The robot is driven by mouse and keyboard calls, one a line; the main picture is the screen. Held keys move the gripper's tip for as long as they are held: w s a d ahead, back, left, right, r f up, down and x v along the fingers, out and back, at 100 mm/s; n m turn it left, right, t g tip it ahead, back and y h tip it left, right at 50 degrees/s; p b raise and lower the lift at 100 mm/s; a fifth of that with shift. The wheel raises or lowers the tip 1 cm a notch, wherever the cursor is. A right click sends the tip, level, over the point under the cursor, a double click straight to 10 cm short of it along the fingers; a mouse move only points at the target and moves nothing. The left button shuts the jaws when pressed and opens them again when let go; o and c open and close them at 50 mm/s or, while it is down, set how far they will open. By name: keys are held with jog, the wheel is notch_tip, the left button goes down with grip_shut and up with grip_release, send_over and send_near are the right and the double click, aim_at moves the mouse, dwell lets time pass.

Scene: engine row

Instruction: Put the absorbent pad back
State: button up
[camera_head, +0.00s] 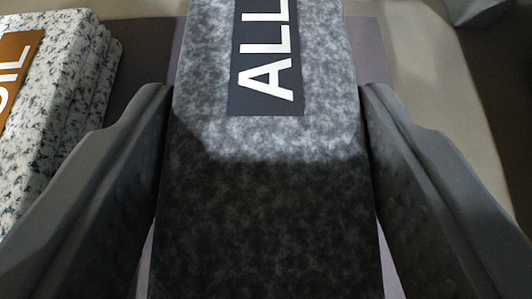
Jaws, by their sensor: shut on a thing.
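A dark grey mottled pad (330,135) fills the middle of the view, with a dark label reading "ALL" (262,55), cut off at the top edge. My gripper (268,120) has one finger on each side of this pad and is shut on it. A second pad, white with black specks (75,90), lies at the left with an orange-brown label ending in "IL" (15,65). It is beside my left finger, and part of it is outside the picture.
A dark purplish-grey flat surface (372,60) shows behind the held pad. A light beige surface (430,70) lies to the right and looks clear. A grey object (480,8) is cut off at the top right corner.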

jog(key=shift+f, duration=0.6)
jog(key=shift+r, duration=0.1)
jog(key=o, duration=1)
jog(key=shift+c, duration=0.2)
jog(key=p+v, duration=0.2)
jog(key=v, duration=0.9)
jog(key=shift+d+r+p, duration=0.1)
jog(key=shift+r+p, duration=0.05)
jog(key=shift+p, duration=0.25)
jog(key=shift+s+r, duration=0.1)
jog(key=shift+s, duration=0.4)
